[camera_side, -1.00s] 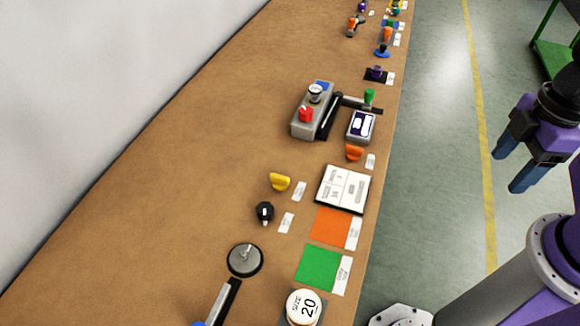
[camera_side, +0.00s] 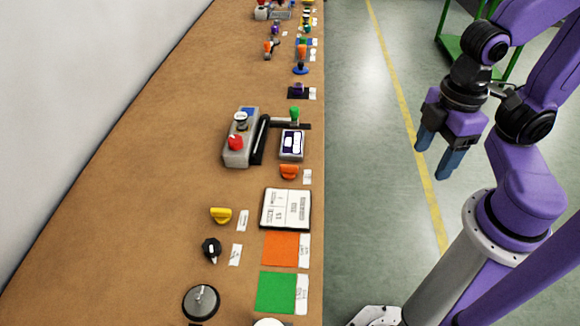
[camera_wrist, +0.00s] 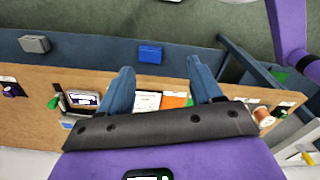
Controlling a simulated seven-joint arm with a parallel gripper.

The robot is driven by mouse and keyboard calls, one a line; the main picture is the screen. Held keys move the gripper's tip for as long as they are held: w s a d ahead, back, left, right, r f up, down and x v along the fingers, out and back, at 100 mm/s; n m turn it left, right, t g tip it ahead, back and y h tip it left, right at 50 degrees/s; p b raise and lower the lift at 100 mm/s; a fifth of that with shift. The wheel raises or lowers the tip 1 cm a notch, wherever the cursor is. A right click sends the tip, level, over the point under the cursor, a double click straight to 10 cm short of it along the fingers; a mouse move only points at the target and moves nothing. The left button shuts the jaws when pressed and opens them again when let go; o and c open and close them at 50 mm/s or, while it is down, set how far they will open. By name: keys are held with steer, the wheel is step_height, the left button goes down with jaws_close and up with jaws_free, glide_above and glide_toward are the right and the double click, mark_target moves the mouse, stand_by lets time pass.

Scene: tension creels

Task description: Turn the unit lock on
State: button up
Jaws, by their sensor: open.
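My gripper (camera_side: 436,155) is open and empty over the floor, right of the bench and apart from everything on it. In the wrist view its two fingers (camera_wrist: 160,66) are spread, with the bench beyond them. The labels are too small to read, so I cannot tell which control is the unit lock. Turnable-looking knobs on the bench are a yellow knob (camera_side: 221,214), a black knob with a white mark (camera_side: 211,249) and an orange knob (camera_side: 289,171). Each has a small white label beside it.
The brown bench (camera_side: 130,215) also holds a grey box with a red button (camera_side: 236,146), a green-topped lever (camera_side: 294,117), a white display board (camera_side: 287,209), orange (camera_side: 280,248) and green (camera_side: 276,292) pads, and a round grey disc (camera_side: 201,301). Open floor lies right of the bench.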

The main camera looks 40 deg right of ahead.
steer(key=shift+w+a, duration=0.1)
steer(key=c, duration=0.5)
steer(key=r+m+g+h, duration=0.2)
steer(key=m+h, duration=0.1)
glide_above(288, 166)
steer(key=s+a, duration=0.4)
steer(key=w+f+m+g, duration=0.15)
steer(key=w+f, duration=0.25)
steer(key=w, duration=0.5)
steer(key=x, duration=1.6)
steer(key=shift+s+d+f, duration=0.1)
steer(key=shift+d+f, duration=0.05)
steer(key=shift+f, duration=0.1)
jaws_close()
